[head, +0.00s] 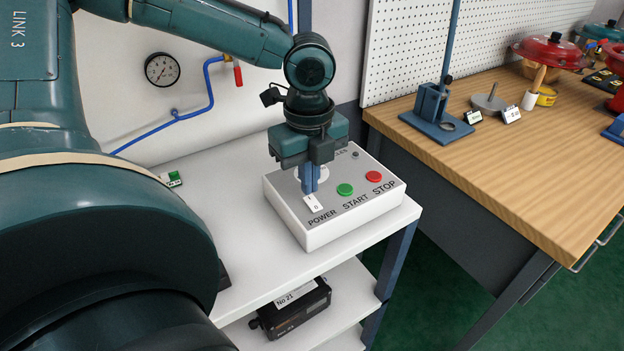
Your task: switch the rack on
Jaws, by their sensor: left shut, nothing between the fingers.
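A white control box (330,222) sits on the top shelf of a white rack (240,248). Its top carries a white POWER rocker switch (313,203) marked I and 0, a green START button (345,190) and a red STOP button (373,177). My left gripper (310,188) points down over the box with its fingers shut and empty. The fingertips are right at the far edge of the POWER switch; I cannot tell whether they touch it. The gripper partly hides a round pale part behind it. My right gripper is not in view.
A pressure gauge (162,69) and blue tubing (211,92) are on the wall panel behind. A black boxed device (292,312) lies on the lower shelf. A wooden workbench (530,150) with a blue stand (437,115) and red-topped parts is at the right.

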